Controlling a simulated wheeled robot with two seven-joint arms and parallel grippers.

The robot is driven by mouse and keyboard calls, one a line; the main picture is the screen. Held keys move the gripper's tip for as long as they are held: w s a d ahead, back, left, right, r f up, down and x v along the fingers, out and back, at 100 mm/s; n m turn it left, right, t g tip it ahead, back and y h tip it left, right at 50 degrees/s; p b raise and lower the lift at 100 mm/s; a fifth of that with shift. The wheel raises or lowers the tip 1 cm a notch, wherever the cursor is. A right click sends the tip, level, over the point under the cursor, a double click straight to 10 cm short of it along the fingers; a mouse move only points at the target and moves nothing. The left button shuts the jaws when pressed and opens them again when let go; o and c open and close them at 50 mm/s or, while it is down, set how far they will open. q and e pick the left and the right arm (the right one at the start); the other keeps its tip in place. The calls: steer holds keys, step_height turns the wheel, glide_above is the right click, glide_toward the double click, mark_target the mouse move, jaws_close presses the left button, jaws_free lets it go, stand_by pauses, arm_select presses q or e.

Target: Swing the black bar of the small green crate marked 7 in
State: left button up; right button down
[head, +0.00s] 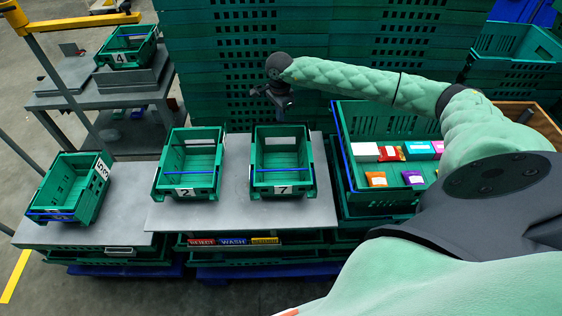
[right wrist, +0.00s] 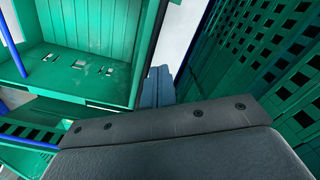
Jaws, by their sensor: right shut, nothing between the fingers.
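The small green crate marked 7 (head: 262,190) stands upright on a grey table, its white label on the near wall. My right gripper (head: 280,112) is just beyond the crate's far edge, pointing down, shut and empty. In the right wrist view its blue-grey fingertips (right wrist: 160,86) lie together beside a green crate wall (right wrist: 108,97), with a visible gap from the lattice crates. Whether they touch the crate is unclear. My left gripper is not in view.
Crate 2 (head: 160,180) stands left of crate 7, and another small crate (head: 68,190) is farther left. Stacked dark green crates (head: 230,60) rise behind. A larger green crate (head: 345,165) with coloured packets is at the right, under my right arm.

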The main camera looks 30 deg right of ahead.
mark_target(280, 127)
steer(key=shift+s+a+r, duration=0.15)
steer(key=shift+s, duration=0.1)
stand_by(0.4)
steer(key=shift+s+a+r, duration=0.1)
steer(key=shift+s+a, duration=0.1)
steer(key=shift+s, duration=0.2)
steer(key=shift+s+a, duration=0.25)
steer(key=shift+s, duration=0.05)
stand_by(0.3)
steer(key=shift+s+a+b, duration=0.15)
steer(key=shift+s+b, duration=0.1)
steer(key=shift+b, duration=0.1)
steer(key=shift+r, duration=0.1)
steer(key=shift+s+a+f+b, duration=0.3)
steer(key=shift+s+a, duration=0.15)
steer(key=shift+s, duration=0.35)
steer(key=shift+r, duration=0.1)
stand_by(0.7)
step_height(280, 127, up, 8)
steer(key=p, duration=0.1)
steer(key=shift+w+d, duration=0.25)
steer(key=shift+w, duration=0.2)
